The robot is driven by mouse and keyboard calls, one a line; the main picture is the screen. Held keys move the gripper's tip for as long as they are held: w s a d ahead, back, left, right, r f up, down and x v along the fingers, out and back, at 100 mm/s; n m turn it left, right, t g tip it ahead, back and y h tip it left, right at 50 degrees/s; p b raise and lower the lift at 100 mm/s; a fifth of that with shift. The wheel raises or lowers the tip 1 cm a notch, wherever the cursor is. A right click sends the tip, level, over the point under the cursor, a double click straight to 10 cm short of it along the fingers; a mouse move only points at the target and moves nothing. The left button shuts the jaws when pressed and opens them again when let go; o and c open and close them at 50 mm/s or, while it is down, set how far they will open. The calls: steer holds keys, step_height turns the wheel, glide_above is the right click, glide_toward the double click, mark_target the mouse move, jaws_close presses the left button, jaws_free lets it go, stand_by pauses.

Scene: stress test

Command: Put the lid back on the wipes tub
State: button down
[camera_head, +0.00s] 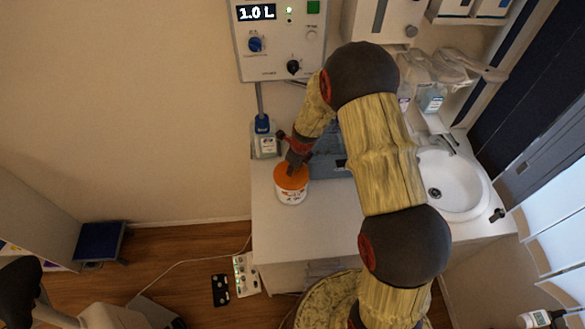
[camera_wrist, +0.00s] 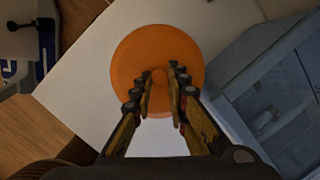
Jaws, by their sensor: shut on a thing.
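The wipes tub (camera_head: 291,198) is a white tub standing upright near the left end of the white counter. The orange round lid (camera_head: 289,177) is on top of it, or right at its rim; I cannot tell whether it is seated. My gripper (camera_head: 291,167) comes down from above, its fingers shut on the lid. In the wrist view the lid (camera_wrist: 150,48) is a full orange disc, with my gripper (camera_wrist: 162,80) closed around a small raised part at its middle. The tub is hidden beneath the lid there.
A grey-blue box (camera_head: 328,160) stands close to the right of the tub. A sink (camera_head: 452,184) is farther right. The counter (camera_head: 300,232) in front is clear.

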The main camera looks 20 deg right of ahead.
steer(key=c, duration=1.7)
jaws_free()
steer(key=shift+o, duration=1)
steer(key=o, duration=0.3)
steer(key=shift+r, duration=0.1)
steer(key=shift+w+a+p+v, duration=0.1)
steer(key=shift+w+p+v, duration=0.15)
steer(key=shift+p+v, duration=0.9)
steer(key=shift+w+a+p+v, duration=0.1)
steer(key=shift+w+p+v, duration=0.1)
steer(key=shift+p+v, duration=0.95)
steer(key=shift+w+a+p+v, duration=0.1)
steer(key=shift+w+p+v, duration=0.15)
steer(key=shift+p+v, duration=0.9)
steer(key=shift+r, duration=0.1)
steer(key=shift+c, duration=0.7)
jaws_close()
